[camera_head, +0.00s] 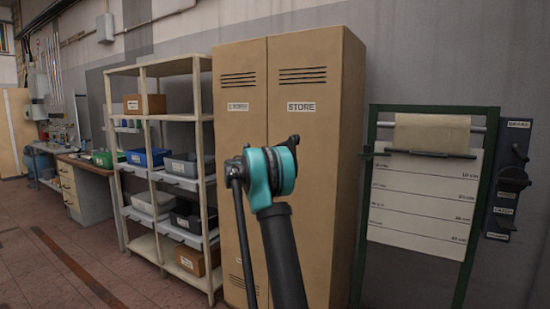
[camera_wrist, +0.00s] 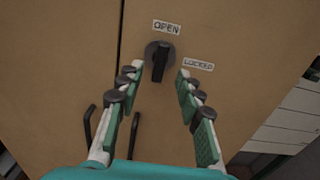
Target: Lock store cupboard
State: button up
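The store cupboard (camera_head: 312,90) is tan with two doors and a STORE label, and its doors look closed in the head view. In the wrist view, a black turn knob (camera_wrist: 160,62) sits on the right door (camera_wrist: 225,35), its grip upright toward the OPEN label (camera_wrist: 167,27). The LOCKED label (camera_wrist: 199,65) is to the right of the knob. My gripper (camera_wrist: 160,72) is open, with a finger on each side of the knob, apart from it. Two black door handles (camera_wrist: 110,125) show lower left. In the head view, my arm hides the knob and handles.
A shelf rack (camera_head: 150,160) with bins stands left of the cupboard. A green-framed paper roll stand (camera_head: 420,190) and a dark switch panel (camera_head: 508,180) are to the right. The tiled floor (camera_head: 60,255) is clear at the front left.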

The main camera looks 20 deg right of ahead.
jog(key=x, duration=0.8)
jog(key=shift+s, duration=0.1)
grip_shut()
